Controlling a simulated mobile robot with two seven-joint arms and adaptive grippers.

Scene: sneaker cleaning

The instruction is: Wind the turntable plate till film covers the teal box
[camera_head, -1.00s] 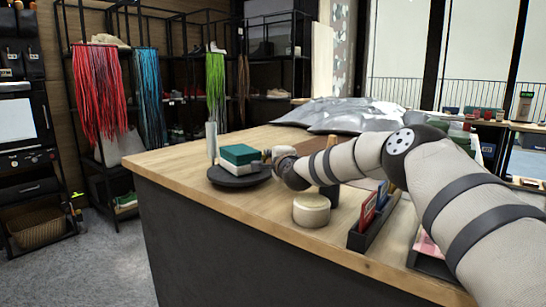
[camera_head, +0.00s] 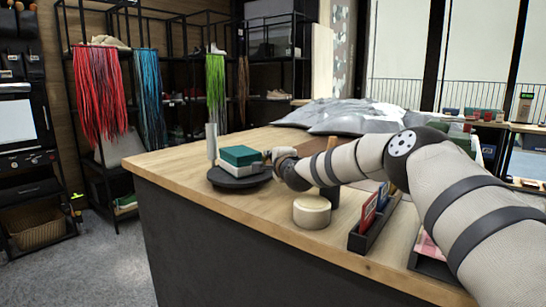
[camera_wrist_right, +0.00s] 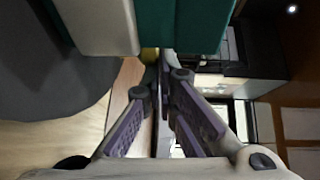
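The turntable plate (camera_head: 225,182) is a dark round disc near the left end of the wooden table. The teal box (camera_head: 239,154) sits on it, a teal upper part over a white lower part. A slim pale upright cylinder (camera_head: 211,140), perhaps the film, stands behind the box. My right gripper (camera_head: 267,156) is low at the right side of the box. In the right wrist view, the fingers (camera_wrist_right: 159,78) nearly meet beside the teal box (camera_wrist_right: 198,22), with a small yellowish thing beyond the tips. Nothing clearly shows between them. My left gripper is out of view.
A round cream tub (camera_head: 311,211) stands on the table (camera_head: 270,220) in front of my right arm. A dark holder (camera_head: 366,236) with red and blue cards is to its right. A grey crumpled sheet (camera_head: 350,113) lies at the back. The table's left front corner is clear.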

